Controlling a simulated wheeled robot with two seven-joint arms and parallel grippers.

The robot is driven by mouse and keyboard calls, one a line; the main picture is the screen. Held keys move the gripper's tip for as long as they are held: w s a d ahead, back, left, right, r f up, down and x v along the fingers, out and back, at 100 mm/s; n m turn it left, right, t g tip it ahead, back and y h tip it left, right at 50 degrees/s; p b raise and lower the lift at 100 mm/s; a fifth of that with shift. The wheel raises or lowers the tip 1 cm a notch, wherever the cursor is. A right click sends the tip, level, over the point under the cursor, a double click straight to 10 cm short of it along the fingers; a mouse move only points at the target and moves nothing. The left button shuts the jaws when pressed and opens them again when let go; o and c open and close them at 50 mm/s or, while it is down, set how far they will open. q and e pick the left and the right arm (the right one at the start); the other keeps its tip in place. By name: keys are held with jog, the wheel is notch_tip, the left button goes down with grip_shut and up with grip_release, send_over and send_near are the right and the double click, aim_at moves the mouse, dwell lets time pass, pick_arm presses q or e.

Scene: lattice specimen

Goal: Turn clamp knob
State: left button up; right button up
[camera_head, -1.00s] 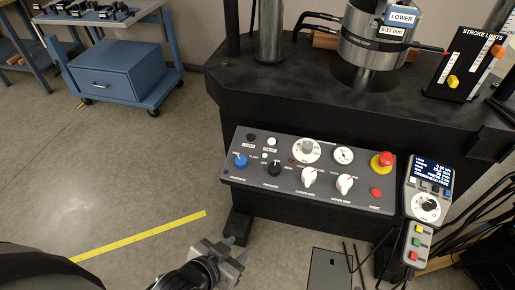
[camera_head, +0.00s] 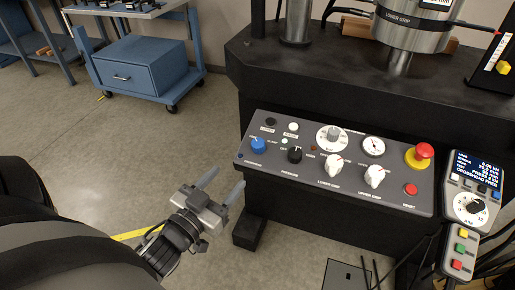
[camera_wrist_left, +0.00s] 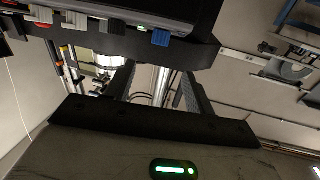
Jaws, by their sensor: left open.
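The control panel (camera_head: 330,190) slopes on the front of the black machine. It carries a blue knob (camera_head: 258,145) at the left, a black knob (camera_head: 295,154), and two white grip knobs, lower (camera_head: 333,165) and upper (camera_head: 375,176). The labels are too small to tell surely which is the clamp knob. My left gripper (camera_head: 228,178) is open and empty, to the left of and below the panel's left edge, apart from it. In the left wrist view, its fingers (camera_wrist_left: 157,72) stand apart, with the blue knob (camera_wrist_left: 161,37) beyond them. My right gripper is out of view.
A red emergency button (camera_head: 424,150) and a red reset button (camera_head: 410,189) sit at the panel's right. A handheld controller (camera_head: 472,200) hangs beside it. A blue cart (camera_head: 140,75) stands at the back left.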

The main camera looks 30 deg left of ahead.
aim_at(256, 146)
pick_arm(q)
jog(key=w, duration=1.4)
jog(key=shift+w+a, duration=0.15)
jog(key=shift+a, duration=0.15)
jog(key=shift+p, duration=0.3)
jog(key=c, duration=1)
